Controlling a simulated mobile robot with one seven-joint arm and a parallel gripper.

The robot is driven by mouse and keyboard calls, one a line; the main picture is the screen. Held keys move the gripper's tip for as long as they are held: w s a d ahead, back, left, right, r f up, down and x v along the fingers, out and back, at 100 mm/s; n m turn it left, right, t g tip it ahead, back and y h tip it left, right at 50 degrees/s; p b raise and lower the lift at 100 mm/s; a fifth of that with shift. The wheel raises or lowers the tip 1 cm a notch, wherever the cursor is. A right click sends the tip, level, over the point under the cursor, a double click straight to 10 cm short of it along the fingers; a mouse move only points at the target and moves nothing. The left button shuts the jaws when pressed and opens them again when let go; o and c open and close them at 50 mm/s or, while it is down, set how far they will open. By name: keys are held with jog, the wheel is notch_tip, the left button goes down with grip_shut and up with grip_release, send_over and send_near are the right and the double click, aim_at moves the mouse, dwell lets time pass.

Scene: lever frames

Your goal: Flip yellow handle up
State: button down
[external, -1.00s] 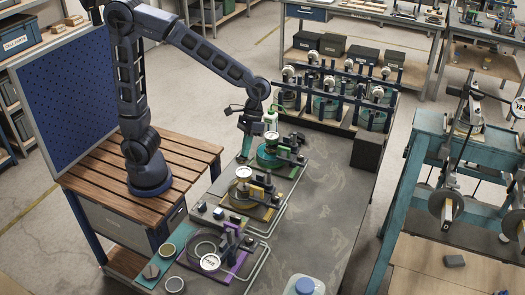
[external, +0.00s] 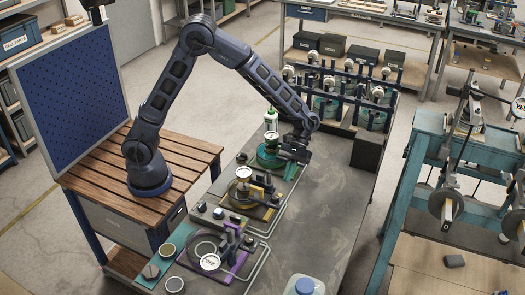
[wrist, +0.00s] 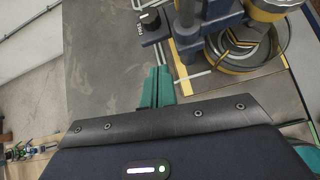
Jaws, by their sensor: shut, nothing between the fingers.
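The yellow-based device (external: 252,208) stands in the middle of the row on the dark bench, with a round gauge (external: 243,172) on top. A yellow-tan part, possibly the yellow handle (external: 258,191), shows at its right; I cannot tell its exact position. In the wrist view a yellow-rimmed round housing (wrist: 240,68) is at upper right. My gripper (external: 291,172) has teal fingers, shut and empty, above the bench by the right side of the green device. In the wrist view the fingertips (wrist: 157,72) are left of the yellow-rimmed housing, apart from it.
The green device (external: 268,158) is partly hidden behind my gripper. The purple-based device (external: 218,262) is nearer the camera. A black knob (wrist: 150,19) shows in the wrist view. A black box (external: 369,150) stands on the right. The bench (external: 310,225) is bare right of the row.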

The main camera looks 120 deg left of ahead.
aim_at(269, 192)
jog(key=shift+n+h, duration=0.3)
jog(key=shift+n, duration=0.4)
jog(key=shift+w+a+f, duration=0.45)
jog(key=shift+w+f, duration=0.05)
jog(key=shift+f, duration=0.3)
jog(key=shift+w+a+f, duration=0.45)
jog(key=shift+f, duration=0.3)
jog(key=x, duration=0.9)
jog(key=shift+w+d+f, duration=0.1)
jog(key=shift+d+f, duration=0.1)
jog(key=shift+d, duration=0.1)
notch_tip(269, 192, up, 2)
jog(key=shift+d+r, duration=0.1)
jog(key=shift+r, duration=0.85)
jog(key=shift+r, duration=0.1)
jog(key=shift+w+r, duration=0.1)
jog(key=shift+r, duration=2.45)
